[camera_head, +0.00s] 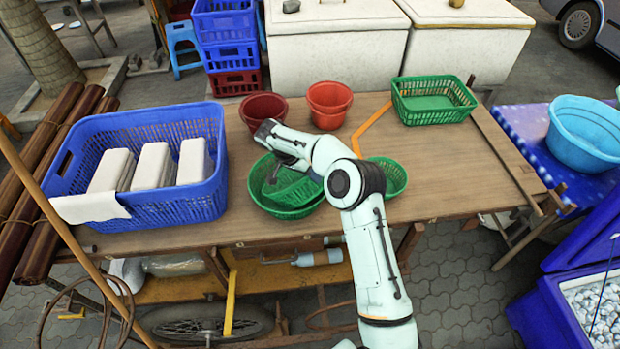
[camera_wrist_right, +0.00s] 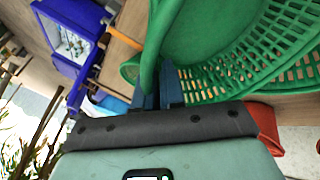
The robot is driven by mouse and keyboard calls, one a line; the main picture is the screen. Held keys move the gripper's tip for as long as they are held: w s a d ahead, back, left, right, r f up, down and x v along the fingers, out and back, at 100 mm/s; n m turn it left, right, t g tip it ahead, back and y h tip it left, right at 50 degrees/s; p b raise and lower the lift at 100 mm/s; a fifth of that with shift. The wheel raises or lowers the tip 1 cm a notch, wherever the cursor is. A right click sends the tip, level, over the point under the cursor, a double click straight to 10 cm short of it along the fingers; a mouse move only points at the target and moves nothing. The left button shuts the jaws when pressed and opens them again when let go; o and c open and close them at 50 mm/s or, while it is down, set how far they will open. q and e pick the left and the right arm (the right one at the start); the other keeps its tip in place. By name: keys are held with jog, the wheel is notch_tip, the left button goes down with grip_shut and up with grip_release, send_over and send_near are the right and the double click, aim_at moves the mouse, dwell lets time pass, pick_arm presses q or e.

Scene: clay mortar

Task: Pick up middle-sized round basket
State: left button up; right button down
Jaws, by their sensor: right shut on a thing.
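Green round baskets stand near the front middle of the table. The left green basket (camera_head: 288,207) looks like more than one basket nested, with an inner one tilted; my right gripper partly covers it. A smaller green basket (camera_head: 393,174) shows to the right, partly behind my arm. My right gripper (camera_head: 274,176) is at the left group; its fingertips are hard to make out in the head view. In the right wrist view, its blue fingers (camera_wrist_right: 158,93) are shut on the rim of a green basket (camera_wrist_right: 215,45). My left gripper is not in view.
A blue crate (camera_head: 177,212) with white blocks stands left on the table (camera_head: 455,165). Red bowls (camera_head: 329,100) stand behind the green baskets, and a green rectangular basket (camera_head: 433,103) at the back right. The table's right part is clear.

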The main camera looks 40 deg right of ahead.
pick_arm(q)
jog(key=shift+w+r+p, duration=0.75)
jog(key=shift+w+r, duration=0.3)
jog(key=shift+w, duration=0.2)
pick_arm(e)
notch_tip(320, 180, up, 19)
jog(key=shift+r, duration=0.15)
notch_tip(320, 180, down, 15)
jog(key=shift+s+r+b, duration=0.1)
jog(key=shift+s+b, duration=0.05)
jog(key=shift+b, duration=0.55)
jog(key=shift+w+f, duration=0.2)
jog(key=shift+f, duration=0.35)
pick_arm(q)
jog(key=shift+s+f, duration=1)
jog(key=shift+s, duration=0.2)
pick_arm(e)
jog(key=shift+f, duration=1.9)
